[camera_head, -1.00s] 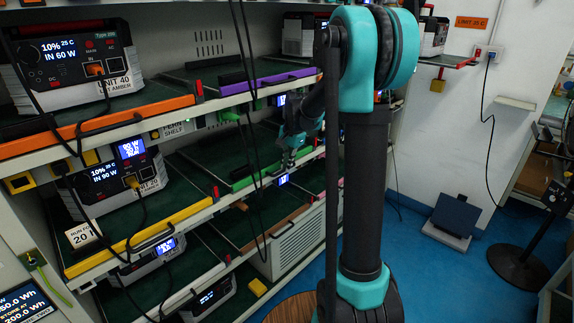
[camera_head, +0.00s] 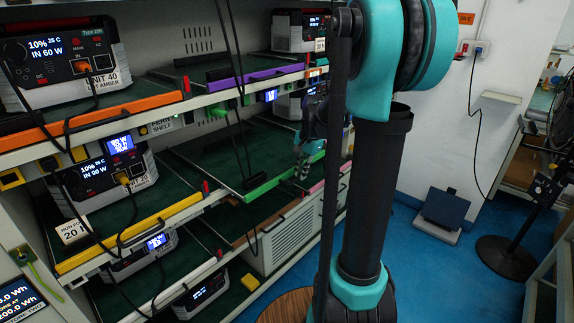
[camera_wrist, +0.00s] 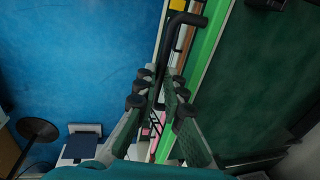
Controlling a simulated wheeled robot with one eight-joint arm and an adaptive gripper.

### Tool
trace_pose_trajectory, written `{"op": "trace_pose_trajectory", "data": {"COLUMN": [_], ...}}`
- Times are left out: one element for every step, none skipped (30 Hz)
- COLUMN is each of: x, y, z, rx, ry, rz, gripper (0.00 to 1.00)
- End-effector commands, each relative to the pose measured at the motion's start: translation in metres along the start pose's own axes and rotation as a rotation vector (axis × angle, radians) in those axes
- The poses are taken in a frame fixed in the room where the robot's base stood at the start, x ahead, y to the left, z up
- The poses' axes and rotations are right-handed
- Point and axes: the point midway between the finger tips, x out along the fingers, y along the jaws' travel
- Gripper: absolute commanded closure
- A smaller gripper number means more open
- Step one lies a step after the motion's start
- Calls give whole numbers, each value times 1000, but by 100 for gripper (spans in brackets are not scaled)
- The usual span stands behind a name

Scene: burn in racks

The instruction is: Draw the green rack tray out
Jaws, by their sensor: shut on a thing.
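The green rack tray has a green front strip (camera_head: 268,186) and a dark green deck (camera_head: 232,158). It is on the middle shelf, right of the yellow-edged tray, and its front stands out past the shelf edge. My gripper (camera_head: 304,164) is at the right part of the green strip, partly hidden by my arm in the head view. In the wrist view, my gripper's fingers (camera_wrist: 157,92) are closed around the black bar handle (camera_wrist: 186,20) beside the green strip (camera_wrist: 207,55). The deck there looks bare.
The yellow-edged tray (camera_head: 130,232) carries a power unit (camera_head: 105,180). Orange (camera_head: 90,124) and purple (camera_head: 262,80) edged trays are above. Black cables (camera_head: 235,95) hang near the green tray's left side. A white vented box (camera_head: 297,236) is below. The blue floor (camera_head: 425,275) is open at right.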

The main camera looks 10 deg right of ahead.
Motion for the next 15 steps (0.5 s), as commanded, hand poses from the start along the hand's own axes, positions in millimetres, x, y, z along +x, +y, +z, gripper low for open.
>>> {"op": "trace_pose_trajectory", "data": {"x": [-4, -6, -9, -11, -13, -16, -18, -20, -22, -24, -26, -28, -29, -31, -33], "y": [21, 32, 46, 57, 67, 81, 91, 101, 113, 122, 130, 141, 149, 156, 165], "z": [0, 0, 0, 0, 0, 0, 0, 0, 0, 0, 0, 0, 0, 0, 0], "rx": [8, 7, 8, 9, 8, 9, 9, 9, 9, 9, 8, 9, 9, 8, 8], "ry": [1, 1, 1, 2, 2, 2, 2, 2, 1, 1, 1, 1, 1, 1, 1], "rz": [1, 1, 1, 1, 1, 1, 1, 2, 2, 2, 1, 1, 1, 0, 0], "gripper": [100, 100, 100, 100, 100, 100, 100, 100, 100, 100, 100, 100, 100, 100, 100]}}
